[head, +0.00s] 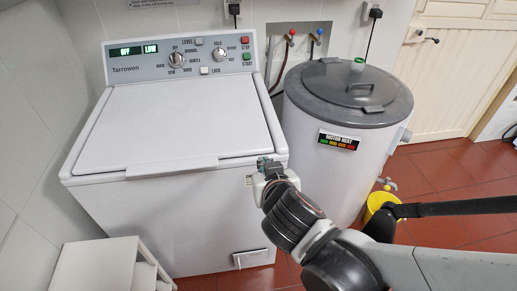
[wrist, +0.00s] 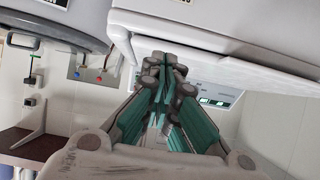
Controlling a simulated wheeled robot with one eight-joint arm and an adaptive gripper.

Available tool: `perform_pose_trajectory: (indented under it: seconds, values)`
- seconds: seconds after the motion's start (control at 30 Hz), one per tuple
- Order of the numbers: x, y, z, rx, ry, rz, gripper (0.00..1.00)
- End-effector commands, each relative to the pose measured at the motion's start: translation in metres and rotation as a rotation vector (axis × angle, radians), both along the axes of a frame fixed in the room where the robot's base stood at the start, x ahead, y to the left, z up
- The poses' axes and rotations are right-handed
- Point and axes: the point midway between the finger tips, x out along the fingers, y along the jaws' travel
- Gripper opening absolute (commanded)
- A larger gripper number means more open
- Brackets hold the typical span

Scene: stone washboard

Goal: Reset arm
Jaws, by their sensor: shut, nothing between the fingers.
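My gripper (head: 266,163) is at the end of my arm, by the front right corner of the white washing machine (head: 180,115). In the wrist view the gripper (wrist: 168,62) shows its green-lined fingers closed together with nothing between them. The machine's lid is down. In the head view the fingertips are small and partly hidden by the wrist, so I cannot tell whether they touch the machine.
A round white tub with a grey lid (head: 350,85) stands right of the machine. A yellow bucket (head: 378,203) sits on the red tile floor (head: 450,170) beside it. A white cabinet (head: 95,265) is at the lower left. A door (head: 460,70) is at the back right.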

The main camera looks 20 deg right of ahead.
Motion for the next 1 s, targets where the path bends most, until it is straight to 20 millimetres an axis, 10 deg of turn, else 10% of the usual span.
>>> perform_pose_trajectory:
  seconds: [1.0]
  values:
    - [-0.027, -0.022, 0.015, -0.012, 0.251, 0.020, 0.00]
